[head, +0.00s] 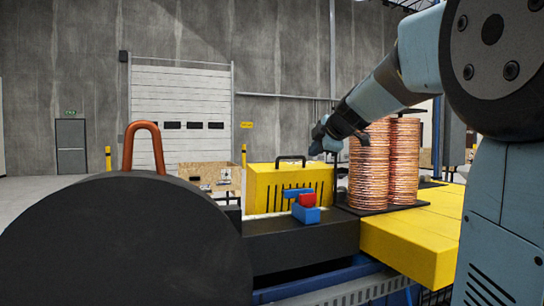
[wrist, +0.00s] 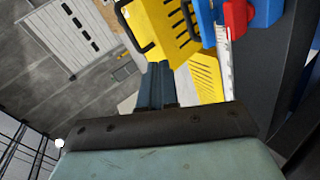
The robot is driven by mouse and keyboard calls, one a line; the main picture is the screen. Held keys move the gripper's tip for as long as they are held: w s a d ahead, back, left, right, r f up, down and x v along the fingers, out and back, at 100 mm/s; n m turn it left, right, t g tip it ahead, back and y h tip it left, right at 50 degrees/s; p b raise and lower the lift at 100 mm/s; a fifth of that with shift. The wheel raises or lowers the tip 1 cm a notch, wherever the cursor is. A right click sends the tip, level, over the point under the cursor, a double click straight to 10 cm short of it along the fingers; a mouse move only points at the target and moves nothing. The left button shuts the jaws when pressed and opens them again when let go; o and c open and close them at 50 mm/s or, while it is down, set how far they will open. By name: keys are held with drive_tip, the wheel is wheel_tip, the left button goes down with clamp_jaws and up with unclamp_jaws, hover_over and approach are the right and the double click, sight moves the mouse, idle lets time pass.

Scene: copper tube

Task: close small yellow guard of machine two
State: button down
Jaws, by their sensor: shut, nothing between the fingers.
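The small yellow guard (head: 264,187), with dark slots and a black handle (head: 290,159) on top, stands behind the black machine block in the head view. In the wrist view the guard (wrist: 168,42) is tilted at the top centre, with its black handle (wrist: 128,28) at its left. My gripper (head: 318,147) hangs above and right of the handle in the head view, apart from it as far as I can tell. In the wrist view its fingers (wrist: 157,66) are together and empty, pointing toward the guard. I cannot tell how far the guard is open.
Red and blue blocks (head: 306,207) sit on the black block (head: 300,240) before the guard. Copper coil stacks (head: 370,170) stand right, by a yellow cover (head: 410,235). A bent copper tube (head: 157,145) rises behind a large black drum (head: 120,240) at left.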

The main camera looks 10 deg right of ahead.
drive_tip(key=w+d+r+n+t, duration=0.1)
drive_tip(key=w+d+r+n, duration=0.1)
drive_tip(key=w+d+r, duration=0.15)
approach(297, 157)
drive_tip(key=x, duration=0.6)
drive_tip(key=shift+w+a+f, duration=0.15)
drive_tip(key=shift+w+f, duration=0.1)
drive_tip(key=shift+w, duration=0.1)
